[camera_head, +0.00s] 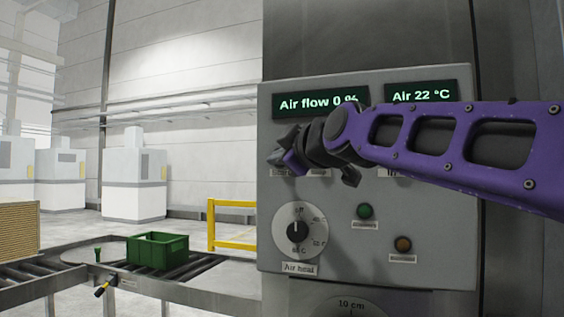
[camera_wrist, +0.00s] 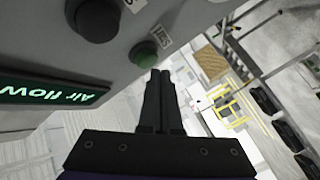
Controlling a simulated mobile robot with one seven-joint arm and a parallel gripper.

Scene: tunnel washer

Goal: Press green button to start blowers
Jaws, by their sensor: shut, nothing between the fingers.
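A grey control panel (camera_head: 340,275) stands ahead of me. In the head view my gripper (camera_head: 277,157) is at the panel's upper left, under the "Air flow 0 %" display (camera_head: 318,102), and covers that button. Another round green piece (camera_head: 365,211) shows lower on the panel.
A dark round control (camera_wrist: 96,19) is near the green button. The panel also has an "Air heat" knob (camera_head: 299,230), an amber piece (camera_head: 403,244) and an "Air 22 °C" display (camera_head: 421,95). A green crate (camera_head: 157,251) sits on a roller conveyor left of the panel.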

